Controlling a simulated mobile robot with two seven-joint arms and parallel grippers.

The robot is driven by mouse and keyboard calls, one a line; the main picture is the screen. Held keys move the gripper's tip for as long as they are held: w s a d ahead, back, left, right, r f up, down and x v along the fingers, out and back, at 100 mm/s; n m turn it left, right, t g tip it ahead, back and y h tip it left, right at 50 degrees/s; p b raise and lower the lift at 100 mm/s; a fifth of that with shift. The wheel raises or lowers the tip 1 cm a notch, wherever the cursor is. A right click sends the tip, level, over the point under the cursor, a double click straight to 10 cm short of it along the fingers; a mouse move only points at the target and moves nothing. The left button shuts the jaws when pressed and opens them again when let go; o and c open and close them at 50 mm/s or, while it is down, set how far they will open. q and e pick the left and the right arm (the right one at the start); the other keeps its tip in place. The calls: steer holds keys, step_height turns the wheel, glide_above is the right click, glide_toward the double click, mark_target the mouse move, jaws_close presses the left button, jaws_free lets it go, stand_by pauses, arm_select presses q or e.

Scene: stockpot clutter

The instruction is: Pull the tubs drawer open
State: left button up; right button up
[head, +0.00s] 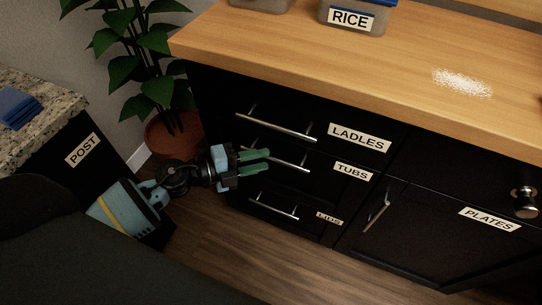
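The tubs drawer (318,178) is the middle black drawer in the left stack of the cabinet, marked by a TUBS label (352,172). Its front looks about flush with the drawers around it; a small gap would be hard to see. Its silver bar handle (291,164) runs across the front. My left gripper (268,160) is at the left part of this handle, with its green fingers apart and pointing right. The bar appears to pass between the fingertips, but whether they touch it is unclear. The handle's left part is partly hidden by the fingers. My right gripper is out of view.
The ladles drawer (310,125) is above, with its handle (276,127) close over my gripper. The lids drawer handle (273,206) is below. A potted plant (172,135) stands behind my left arm. The POST counter (40,115) is at left. Wooden floor (240,245) lies clear in front.

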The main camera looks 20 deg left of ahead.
mark_target(271, 157)
arm_select(q)
steer(key=shift+x, duration=1.8)
steer(key=shift+c, duration=0.3)
jaws_close()
